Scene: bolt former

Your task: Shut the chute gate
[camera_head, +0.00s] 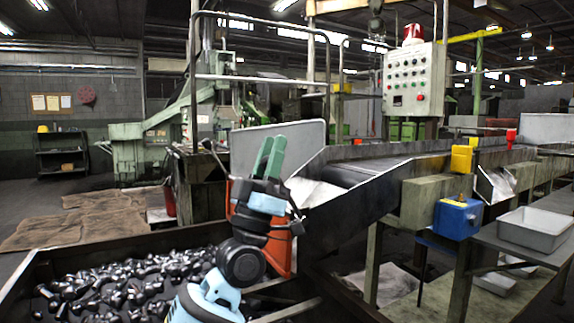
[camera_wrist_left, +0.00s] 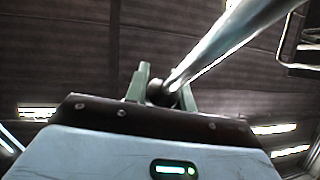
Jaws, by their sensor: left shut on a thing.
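My left gripper (camera_head: 268,158) stands upright in front of the lower end of the metal chute (camera_head: 348,205), its green fingers pointing up. In the left wrist view, the gripper (camera_wrist_left: 160,90) is shut on the end of a smooth grey metal bar (camera_wrist_left: 225,45), which runs up to the right. The bar cannot be made out between the fingers in the head view. An orange-red plate (camera_head: 281,258), probably the chute gate, stands behind my left wrist and is partly hidden by it. How far it is open cannot be told. My right gripper is not in view.
A bin (camera_head: 24,272) full of dark bolts lies at the lower left. A metal guard rail (camera_head: 262,78) stands behind the gripper. A control box (camera_head: 410,80) with a red lamp is above the chute. A blue box (camera_head: 457,221) and grey tray (camera_head: 532,230) are at the right.

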